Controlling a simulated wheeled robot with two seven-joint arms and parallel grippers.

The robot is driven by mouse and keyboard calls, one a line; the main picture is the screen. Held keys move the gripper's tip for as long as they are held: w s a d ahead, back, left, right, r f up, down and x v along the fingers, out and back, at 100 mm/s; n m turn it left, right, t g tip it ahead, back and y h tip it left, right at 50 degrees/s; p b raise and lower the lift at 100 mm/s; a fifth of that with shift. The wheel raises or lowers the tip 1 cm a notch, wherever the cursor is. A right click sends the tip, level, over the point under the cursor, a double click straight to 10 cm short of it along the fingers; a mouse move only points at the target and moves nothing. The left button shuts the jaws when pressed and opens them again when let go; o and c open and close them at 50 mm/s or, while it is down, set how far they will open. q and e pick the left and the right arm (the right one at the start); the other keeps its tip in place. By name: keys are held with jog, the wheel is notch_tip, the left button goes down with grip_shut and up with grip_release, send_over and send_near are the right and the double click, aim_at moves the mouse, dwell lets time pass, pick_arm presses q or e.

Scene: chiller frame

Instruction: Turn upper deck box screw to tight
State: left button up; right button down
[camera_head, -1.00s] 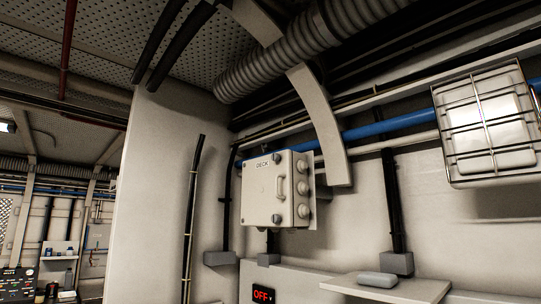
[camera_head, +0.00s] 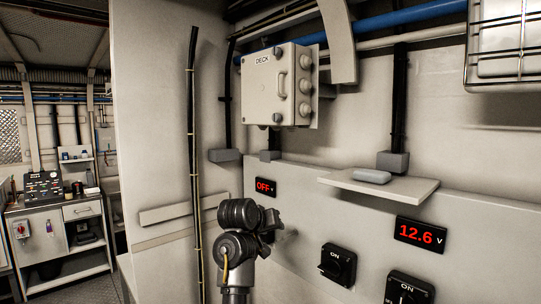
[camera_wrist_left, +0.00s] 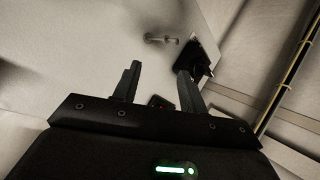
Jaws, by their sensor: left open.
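The deck box (camera_head: 262,92), a pale box labelled DECK, is fixed high on the wall. Dark round screws show at its upper right corner (camera_head: 278,51) and lower right corner (camera_head: 277,117). How tight they are cannot be told. My left gripper (camera_head: 284,236) is below the box, near the lower panel, mostly hidden behind its own wrist. In the left wrist view its two fingers (camera_wrist_left: 158,82) are apart with nothing between them. A small metal knob or screw (camera_wrist_left: 162,39) on a pale surface lies beyond the fingertips. My right gripper is not in view.
An OFF display (camera_head: 265,187), a 12.6 V display (camera_head: 420,235) and rotary switches (camera_head: 337,264) are on the lower panel. A black cable (camera_head: 194,160) runs vertically at left.

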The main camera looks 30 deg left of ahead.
pick_arm(q)
jog(key=s+a+r+n+t+h, duration=0.1)
jog(key=s+r+t, duration=0.15)
jog(key=r, duration=1.05)
jog(key=s+r+t+h, duration=0.1)
jog(key=s+r, duration=0.2)
jog(key=r, duration=1)
jog(key=t+h, duration=0.2)
jog(key=h, duration=0.1)
send_near(275, 52)
jog(key=shift+m, duration=0.3)
jog(key=p+x, duration=0.7)
jog(key=shift+w+r, duration=0.15)
jog(key=shift+w, duration=0.25)
jog(key=shift+w+d, duration=0.1)
jog(key=shift+w, duration=0.2)
grip_shut()
